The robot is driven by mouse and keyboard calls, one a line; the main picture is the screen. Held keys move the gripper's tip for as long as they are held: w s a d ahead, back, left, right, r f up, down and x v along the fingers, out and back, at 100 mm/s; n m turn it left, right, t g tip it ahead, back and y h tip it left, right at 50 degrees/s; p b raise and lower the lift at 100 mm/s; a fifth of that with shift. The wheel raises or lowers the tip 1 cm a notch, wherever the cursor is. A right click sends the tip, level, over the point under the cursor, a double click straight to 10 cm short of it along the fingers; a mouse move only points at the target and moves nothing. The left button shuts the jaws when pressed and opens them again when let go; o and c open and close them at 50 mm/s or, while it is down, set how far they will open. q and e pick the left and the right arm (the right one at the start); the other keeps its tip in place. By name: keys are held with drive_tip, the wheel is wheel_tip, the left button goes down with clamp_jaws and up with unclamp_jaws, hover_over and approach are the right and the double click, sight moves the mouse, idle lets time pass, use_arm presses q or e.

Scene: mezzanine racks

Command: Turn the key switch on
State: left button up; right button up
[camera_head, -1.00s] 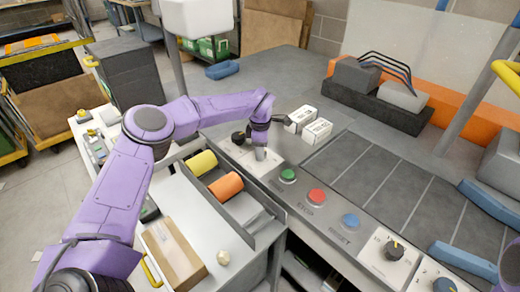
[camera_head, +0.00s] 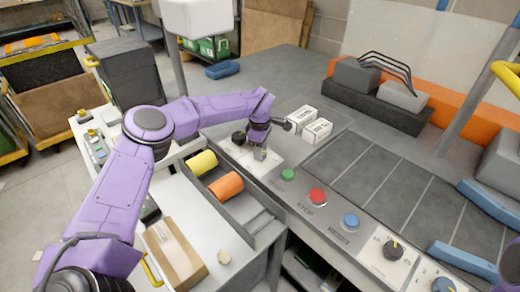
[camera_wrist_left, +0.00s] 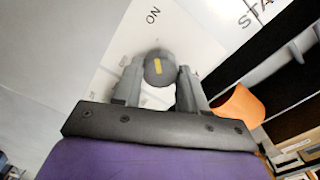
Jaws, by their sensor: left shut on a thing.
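The key switch is a round dark grey knob (camera_wrist_left: 159,67) with a yellow mark, on a white plate (camera_wrist_left: 112,72). In the left wrist view the letters ON stand above the knob, and the mark points up roughly toward them. My left gripper (camera_head: 260,154) is shut on the knob, one finger on each side of it. In the head view the gripper hides the knob, and part of the white plate (camera_head: 270,158) shows around it. My right gripper is not in view.
Green (camera_head: 287,174), red (camera_head: 317,196) and blue (camera_head: 350,221) buttons run along the panel. White boxes (camera_head: 316,130) stand behind. Yellow (camera_head: 202,163) and orange (camera_head: 226,185) cylinders lie in a tray in front.

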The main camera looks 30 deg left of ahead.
use_arm(q)
drive_tip(key=shift+w+r, duration=0.1)
drive_tip(key=shift+r, duration=0.1)
drive_tip(key=o, duration=1)
drive_tip(key=shift+o, duration=0.3)
drive_tip(key=shift+f, duration=0.1)
wheel_tip(320, 180, up, 11)
drive_tip(key=b, duration=0.2)
drive_tip(key=shift+s+f, duration=0.2)
